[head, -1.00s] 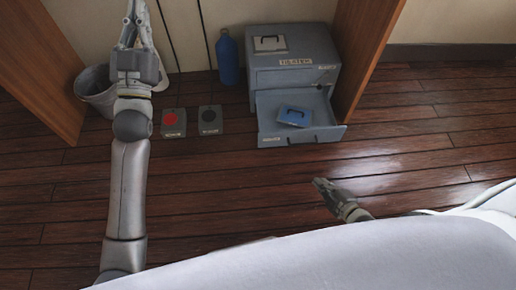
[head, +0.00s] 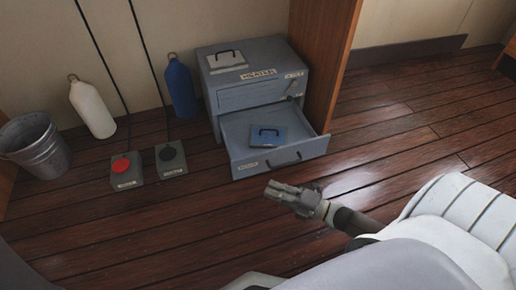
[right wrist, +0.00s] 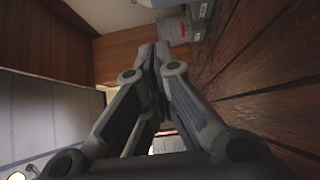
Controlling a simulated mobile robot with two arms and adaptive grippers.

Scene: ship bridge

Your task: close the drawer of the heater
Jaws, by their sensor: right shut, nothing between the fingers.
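The grey heater (head: 253,75) stands on the floor against the back wall. Its lower drawer (head: 300,152) is pulled out toward me, with a dark handle on its front and a blue lidded piece with a handle (head: 267,136) inside. My right gripper (head: 270,188) is shut and empty, a little in front of the drawer front and apart from it. In the right wrist view the closed fingers (right wrist: 155,50) point toward a grey corner, probably the heater (right wrist: 175,27). My left gripper is not in the head view.
A red-button box (head: 124,169) and a black-button box (head: 171,158) sit left of the drawer. A wooden panel (head: 325,65) is close on the heater's right. Floor at right is clear.

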